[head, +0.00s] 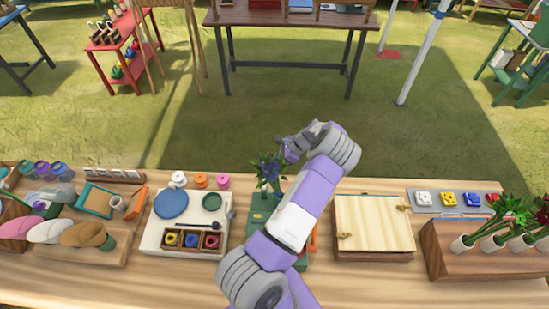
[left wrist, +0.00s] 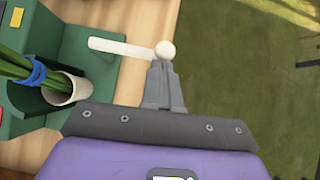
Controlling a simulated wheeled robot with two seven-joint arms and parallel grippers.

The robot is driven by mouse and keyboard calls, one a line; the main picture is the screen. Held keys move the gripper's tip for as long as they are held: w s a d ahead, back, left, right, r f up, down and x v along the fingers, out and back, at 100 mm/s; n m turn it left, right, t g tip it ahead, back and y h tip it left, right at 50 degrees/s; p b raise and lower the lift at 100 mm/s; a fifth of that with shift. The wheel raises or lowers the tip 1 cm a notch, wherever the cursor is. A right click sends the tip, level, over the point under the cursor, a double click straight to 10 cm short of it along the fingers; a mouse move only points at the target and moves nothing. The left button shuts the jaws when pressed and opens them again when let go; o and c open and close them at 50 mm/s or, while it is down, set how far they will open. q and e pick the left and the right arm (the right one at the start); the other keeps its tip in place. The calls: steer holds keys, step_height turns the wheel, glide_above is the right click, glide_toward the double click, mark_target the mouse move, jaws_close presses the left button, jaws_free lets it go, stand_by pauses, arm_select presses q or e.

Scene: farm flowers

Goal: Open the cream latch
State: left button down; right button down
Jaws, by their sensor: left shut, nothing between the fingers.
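In the left wrist view, the cream latch (left wrist: 120,47) is a pale bar with a round knob (left wrist: 165,50) at its right end. It sticks out from a green stand (left wrist: 88,70). My left gripper (left wrist: 161,66) is shut and empty, its tips right at the knob; I cannot tell whether they touch. In the head view my left gripper (head: 287,150) is beyond the flowers, and the latch cannot be made out there. The green stand (head: 262,204) is partly hidden by my arm. My right gripper is not in view.
Green stems with a blue tie stand in a white cup (left wrist: 68,90) beside the latch. A wooden box (head: 375,222) lies right of my arm, a cream board (head: 185,220) left. Grass lies open beyond the table edge.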

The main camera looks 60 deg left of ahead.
arm_select(q)
steer(key=v, duration=0.8)
steer(key=shift+d, duration=0.2)
steer(key=shift+s+f, duration=0.1)
steer(key=shift+s, duration=0.05)
